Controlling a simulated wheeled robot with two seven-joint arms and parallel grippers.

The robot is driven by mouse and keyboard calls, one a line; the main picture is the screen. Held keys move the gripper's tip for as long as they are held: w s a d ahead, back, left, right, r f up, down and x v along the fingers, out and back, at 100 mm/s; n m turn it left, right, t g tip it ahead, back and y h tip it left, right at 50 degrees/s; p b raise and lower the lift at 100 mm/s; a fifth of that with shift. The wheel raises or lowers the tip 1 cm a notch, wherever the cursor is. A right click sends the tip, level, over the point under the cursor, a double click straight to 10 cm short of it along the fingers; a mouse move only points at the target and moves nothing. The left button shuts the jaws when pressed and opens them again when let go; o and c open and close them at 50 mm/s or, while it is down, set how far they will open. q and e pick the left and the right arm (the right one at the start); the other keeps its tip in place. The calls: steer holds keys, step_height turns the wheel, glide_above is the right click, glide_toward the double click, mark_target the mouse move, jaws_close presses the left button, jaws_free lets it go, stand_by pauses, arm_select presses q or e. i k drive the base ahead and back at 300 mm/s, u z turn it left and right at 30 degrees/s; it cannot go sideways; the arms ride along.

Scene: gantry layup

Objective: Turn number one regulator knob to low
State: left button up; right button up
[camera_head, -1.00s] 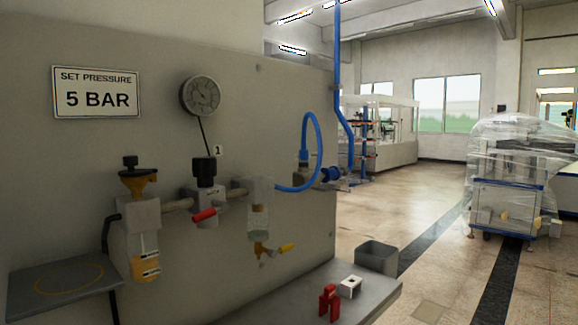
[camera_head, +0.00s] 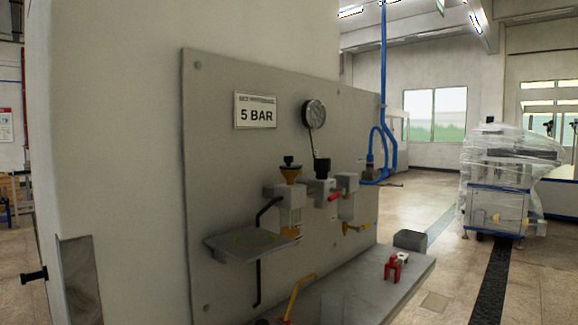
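The number one regulator has a black knob (camera_head: 322,168) on top of a grey body (camera_head: 320,188) with a red lever (camera_head: 334,197). It sits right of centre on the grey panel (camera_head: 225,170), below a round gauge (camera_head: 314,113). The knob's setting is too small to read. A second black knob (camera_head: 289,161) tops the yellow-orange unit to its left. A sign (camera_head: 255,110) on the panel reads 5 BAR. Neither of my grippers shows in the head view.
A small shelf (camera_head: 245,243) juts from the panel at lower left. Below, a grey bench (camera_head: 410,280) carries a red clamp-like part (camera_head: 393,267) and a grey bin (camera_head: 410,240). A blue hose (camera_head: 376,140) runs at the right. Open floor lies right, with a wrapped machine (camera_head: 508,185).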

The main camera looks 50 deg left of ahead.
mark_target(322, 165)
steer(key=u, duration=1.2)
steer(key=i, duration=0.1)
steer(key=u, duration=0.05)
